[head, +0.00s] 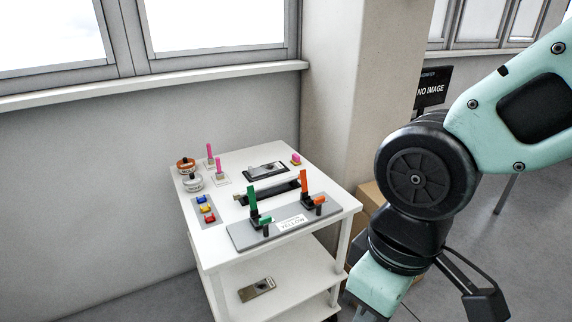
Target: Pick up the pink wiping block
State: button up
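The pink wiping block (296,159) appears to be the small pink block at the back right corner of the white cart's top (232,161). It sits apart from the other things, and nothing covers it. My arm fills the right side of the head view, to the right of the cart. Its lower part runs out of the bottom edge, and I cannot make out my gripper's fingertips. Nothing of mine touches the block.
A grey board with green (252,200) and orange (304,184) handles stands at the front. Pink sticks (210,152) stand at the left. A wall pillar (340,100) rises behind.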

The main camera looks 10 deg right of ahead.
aim_at(296, 161)
jog(key=i+u, duration=0.1)
jog(key=u, duration=0.55)
jog(key=i+l+u, duration=0.3)
jog(key=l+u, duration=0.25)
jog(key=l, duration=0.25)
jog(key=i+l+u, duration=0.1)
jog(key=l+u, duration=0.2)
jog(key=l, duration=0.15)
jog(key=i+l, duration=0.1)
jog(key=l, duration=0.35)
jog(key=i+l, duration=0.1)
jog(key=l, duration=0.85)
jog(key=i+u, duration=0.05)
jog(key=i, duration=0.05)
